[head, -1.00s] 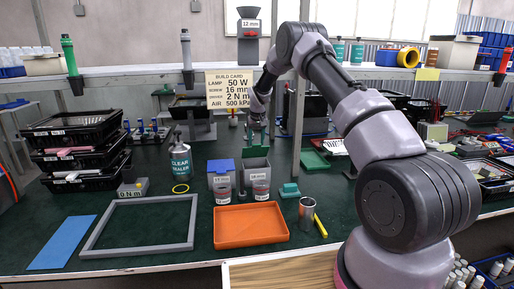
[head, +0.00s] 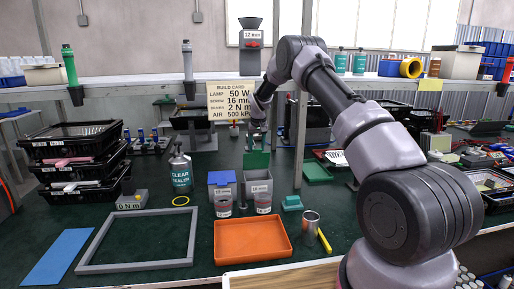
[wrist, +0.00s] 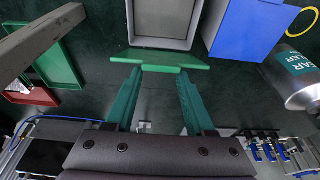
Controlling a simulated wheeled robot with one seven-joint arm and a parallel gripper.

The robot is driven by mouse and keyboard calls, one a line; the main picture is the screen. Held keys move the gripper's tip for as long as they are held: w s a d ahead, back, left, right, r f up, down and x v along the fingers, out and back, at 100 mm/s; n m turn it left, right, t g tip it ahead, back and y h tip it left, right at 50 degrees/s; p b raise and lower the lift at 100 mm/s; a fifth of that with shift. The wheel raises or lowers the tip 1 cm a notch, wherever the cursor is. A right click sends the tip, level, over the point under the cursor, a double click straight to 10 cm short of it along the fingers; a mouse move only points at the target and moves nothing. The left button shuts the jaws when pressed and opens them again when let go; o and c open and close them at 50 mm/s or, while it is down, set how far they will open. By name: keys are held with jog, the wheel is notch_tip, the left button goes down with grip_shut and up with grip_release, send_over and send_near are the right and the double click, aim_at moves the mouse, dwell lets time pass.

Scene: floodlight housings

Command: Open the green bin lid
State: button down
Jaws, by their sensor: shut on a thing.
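The green bin lid (head: 258,159) stands raised at the back edge of a grey bin (head: 258,186) with a 12 mm label. The bin's mouth is open. My gripper (head: 257,132) is behind and above the bin, at the lid's top. In the wrist view, the lid (wrist: 158,62) shows nearly edge-on as a green bar across the tips of my gripper's (wrist: 158,75) two teal fingers, with the bin's open mouth (wrist: 165,43) beyond it. My fingers are shut on the lid. The exact contact is partly hidden in the head view.
A blue-lidded bin (head: 222,178) stands close on the left. Clear cups (head: 223,207) stand in front, and an orange tray (head: 252,257) lies nearer. The build card (head: 232,102) hangs near my forearm. A grey post (head: 299,140) rises to the right. A sealer bottle (head: 180,170) stands left.

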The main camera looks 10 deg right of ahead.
jog(key=shift+c, duration=1.2)
grip_release()
jog(key=shift+f, duration=0.15)
jog(key=v, duration=1)
jog(key=shift+r, duration=0.4)
